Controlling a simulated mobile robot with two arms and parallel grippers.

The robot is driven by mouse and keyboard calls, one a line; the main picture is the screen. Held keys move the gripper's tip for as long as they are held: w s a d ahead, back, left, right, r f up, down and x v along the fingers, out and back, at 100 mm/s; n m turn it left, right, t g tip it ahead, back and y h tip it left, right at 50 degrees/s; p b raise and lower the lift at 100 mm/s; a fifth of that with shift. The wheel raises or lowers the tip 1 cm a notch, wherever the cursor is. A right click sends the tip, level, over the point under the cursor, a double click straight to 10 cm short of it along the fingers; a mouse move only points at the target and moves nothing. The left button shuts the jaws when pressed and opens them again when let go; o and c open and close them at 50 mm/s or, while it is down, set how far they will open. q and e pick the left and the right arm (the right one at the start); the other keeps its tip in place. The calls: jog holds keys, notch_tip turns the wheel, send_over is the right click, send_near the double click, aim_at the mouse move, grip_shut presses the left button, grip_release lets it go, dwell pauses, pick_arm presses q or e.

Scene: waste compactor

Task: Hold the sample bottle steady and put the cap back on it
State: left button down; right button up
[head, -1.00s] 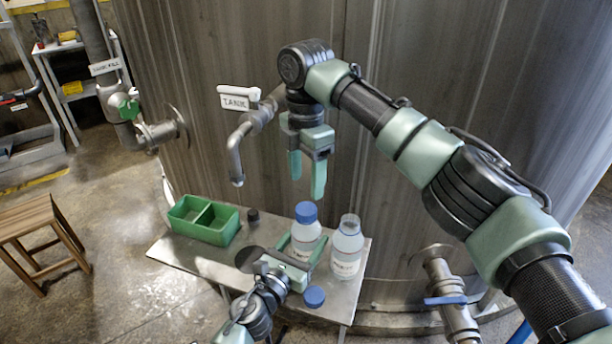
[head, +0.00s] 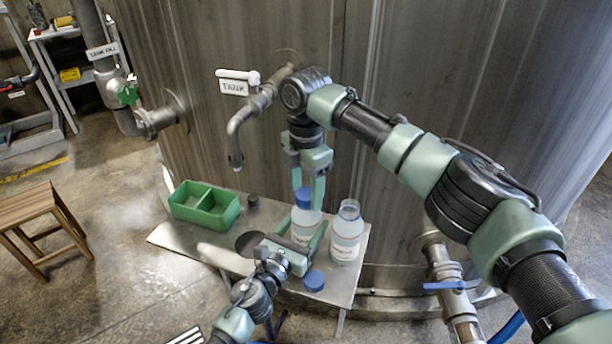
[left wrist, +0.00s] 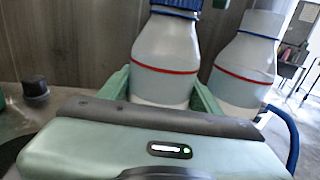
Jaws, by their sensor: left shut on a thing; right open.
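A clear bottle (head: 306,224) with a blue cap (head: 304,197) on its top stands upright on the metal table. My left gripper (head: 302,236) is shut around its body; the left wrist view shows the fingers on both sides of the bottle (left wrist: 165,58), with its blue cap (left wrist: 175,4) cut off by the top edge. My right gripper (head: 307,192) points down, open, with its fingers at either side of that cap; I cannot tell whether they touch it. A second bottle (head: 347,236), uncapped, stands just right. A loose blue cap (head: 314,281) lies near the front edge.
A green divided tray (head: 204,207) and a small black object (head: 253,200) are on the table's left part. A bent tap pipe (head: 236,140) with a TANK sign hangs left of my right gripper. The tank wall (head: 400,70) stands close behind.

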jog(key=shift+f, duration=0.3)
grip_shut()
jog(key=m, duration=1.2)
jog(key=shift+a, duration=0.1)
jog(key=m, duration=1)
jog(key=shift+m, duration=0.3)
jog(key=shift+o, duration=0.7)
grip_release()
